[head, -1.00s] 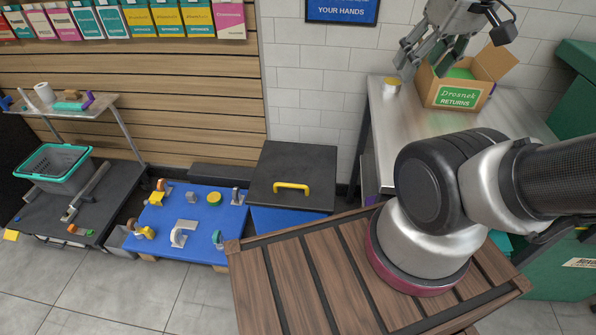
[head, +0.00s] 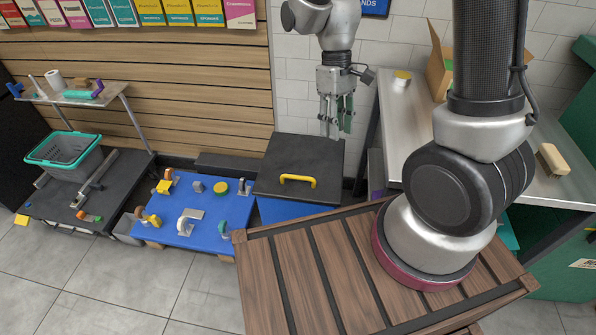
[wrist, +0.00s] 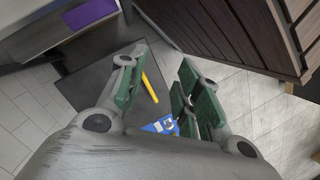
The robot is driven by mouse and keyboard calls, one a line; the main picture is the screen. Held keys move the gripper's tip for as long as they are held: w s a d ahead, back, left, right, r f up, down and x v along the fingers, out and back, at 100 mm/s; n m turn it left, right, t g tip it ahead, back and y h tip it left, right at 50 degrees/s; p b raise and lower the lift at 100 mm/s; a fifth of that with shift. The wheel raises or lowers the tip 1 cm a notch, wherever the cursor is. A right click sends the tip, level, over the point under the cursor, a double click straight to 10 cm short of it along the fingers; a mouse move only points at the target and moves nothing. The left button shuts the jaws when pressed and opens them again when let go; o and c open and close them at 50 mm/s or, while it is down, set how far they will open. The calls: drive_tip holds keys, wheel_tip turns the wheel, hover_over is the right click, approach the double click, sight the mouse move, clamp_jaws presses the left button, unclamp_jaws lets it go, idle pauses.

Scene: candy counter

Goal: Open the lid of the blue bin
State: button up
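The blue bin (head: 283,211) stands on the floor against the slatted wall. Its flat black lid (head: 305,155) lies shut on top. A yellow handle (head: 298,180) sits near the lid's front edge. My gripper (head: 334,130) points down over the back right part of the lid, apart from the handle. In the wrist view, my gripper's green-padded fingers (wrist: 163,78) are spread with nothing between them. The yellow handle (wrist: 150,86) and black lid (wrist: 82,85) show beyond them.
A wooden slatted crate top (head: 330,260) stands in front of the bin. A steel table (head: 400,125) is at its right. A low blue platform (head: 180,230) with several small parts is at its left. Grey floor (head: 110,280) is open at front left.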

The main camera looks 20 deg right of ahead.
drive_tip(key=w+a+f+n, duration=0.2)
drive_tip(key=a+f, duration=0.1)
drive_tip(key=f, duration=0.4)
drive_tip(key=w+a+f+n, duration=0.2)
drive_tip(key=a+f+n, duration=0.1)
drive_tip(key=f, duration=0.3)
drive_tip(key=n+t, duration=0.1)
drive_tip(key=n, duration=0.2)
hover_over(298, 172)
drive_tip(key=s+a, duration=0.1)
drive_tip(key=s, duration=0.4)
drive_tip(key=shift+y, duration=0.4)
wheel_tip(298, 172, down, 8)
drive_tip(key=shift+w+a+f, duration=0.15)
drive_tip(key=shift+f, duration=0.05)
clamp_jaws()
